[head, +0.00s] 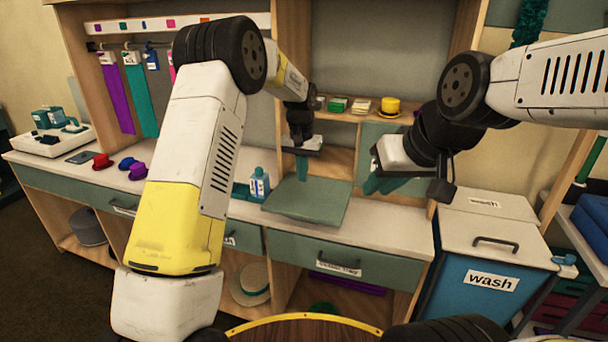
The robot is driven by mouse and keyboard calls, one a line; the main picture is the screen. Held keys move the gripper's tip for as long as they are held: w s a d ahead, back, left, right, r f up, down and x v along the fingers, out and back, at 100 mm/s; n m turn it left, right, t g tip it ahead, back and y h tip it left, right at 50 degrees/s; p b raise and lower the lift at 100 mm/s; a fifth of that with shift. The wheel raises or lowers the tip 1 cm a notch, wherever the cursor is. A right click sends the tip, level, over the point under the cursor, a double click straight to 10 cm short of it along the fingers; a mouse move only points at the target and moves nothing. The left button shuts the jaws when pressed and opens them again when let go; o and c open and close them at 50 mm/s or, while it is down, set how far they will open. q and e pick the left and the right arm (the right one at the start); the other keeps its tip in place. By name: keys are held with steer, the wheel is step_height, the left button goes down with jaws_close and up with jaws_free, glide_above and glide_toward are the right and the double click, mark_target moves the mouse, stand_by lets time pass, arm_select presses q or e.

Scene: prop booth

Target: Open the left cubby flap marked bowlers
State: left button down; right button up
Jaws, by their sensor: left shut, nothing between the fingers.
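The left cubby flap, a grey-green panel (306,201), is swung down and juts out over the counter front below its cubby opening (338,161). No bowlers marking is readable on it. My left gripper (301,166) is shut and empty, pointing down in front of the cubby, just above the flap's back part. I cannot tell whether its tips touch the flap. A second grey-green flap (368,138) to the right stands upright, partly hidden by my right gripper (377,186). That gripper hangs in front of it; its finger gap is unclear.
A yellow hat (390,106) sits on the shelf above the cubbies. A blue wash bin (482,290) stands at right. A round wooden top (304,331) is close in front.

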arm_select(q)
steer(key=shift+w+d, duration=0.15)
steer(key=shift+w, duration=0.2)
arm_select(e)
steer(key=s, duration=0.1)
steer(key=s+m, duration=0.1)
steer(key=s+d+r, duration=0.1)
steer(key=shift+m+h, duration=0.3)
steer(key=shift+d, duration=0.1)
